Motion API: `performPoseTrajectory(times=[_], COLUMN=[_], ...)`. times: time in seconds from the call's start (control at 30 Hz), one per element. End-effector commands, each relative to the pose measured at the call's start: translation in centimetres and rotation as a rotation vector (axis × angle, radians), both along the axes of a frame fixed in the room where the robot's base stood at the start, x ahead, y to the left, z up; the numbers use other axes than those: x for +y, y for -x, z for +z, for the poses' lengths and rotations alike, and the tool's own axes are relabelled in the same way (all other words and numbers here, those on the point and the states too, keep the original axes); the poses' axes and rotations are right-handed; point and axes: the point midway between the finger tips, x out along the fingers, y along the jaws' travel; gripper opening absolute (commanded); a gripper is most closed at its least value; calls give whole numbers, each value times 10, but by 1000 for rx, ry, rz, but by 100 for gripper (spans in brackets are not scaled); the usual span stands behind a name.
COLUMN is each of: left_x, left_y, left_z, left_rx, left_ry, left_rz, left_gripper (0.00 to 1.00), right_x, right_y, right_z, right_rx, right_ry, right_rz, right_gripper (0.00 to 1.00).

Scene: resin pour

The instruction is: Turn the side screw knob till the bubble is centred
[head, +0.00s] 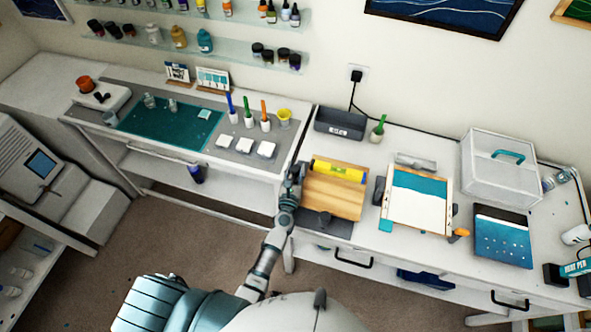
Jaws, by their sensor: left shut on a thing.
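A wooden levelling board (335,195) lies on a dark mat on the right-hand white bench. A yellow spirit level (338,171) lies across the board's back part. Its vial shows as a small bright spot, and the bubble is too small to place. My left gripper (297,172) is at the board's left edge, shut on the side screw knob, which its fingers hide. My right gripper is not in view.
Behind are a dark box (340,124) and a green-handled brush (378,128). A clear case (499,168) and a blue panel (502,236) are farther right. The left bench holds a teal mat (150,128) and white blocks.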

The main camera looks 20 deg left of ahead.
Motion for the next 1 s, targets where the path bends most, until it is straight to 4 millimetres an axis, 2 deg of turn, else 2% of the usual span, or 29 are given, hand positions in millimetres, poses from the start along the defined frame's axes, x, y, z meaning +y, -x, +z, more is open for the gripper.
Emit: performPoseTrajectory(times=[0.03,0.07,0.17,0.47,0.57,0.67,1.0], left_x=[-1,-1,-1,-1,-1,-3,-10], left_y=[-1,-1,-1,1,7,22,94], left_z=[1,1,1,1,0,-1,-2], left_rx=[-2,-2,-2,-1,0,1,3], left_ry=[0,0,0,0,0,0,-2], left_rz=[-4,-4,-4,-2,-2,-2,-4], left_gripper=[0,38,62,62,62,62,62], right_x=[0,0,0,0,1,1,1], right_y=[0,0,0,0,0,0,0], right_z=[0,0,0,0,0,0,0], right_rx=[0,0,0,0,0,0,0], right_ry=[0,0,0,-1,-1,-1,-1], right_rz=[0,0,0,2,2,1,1], right_gripper=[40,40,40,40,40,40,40])
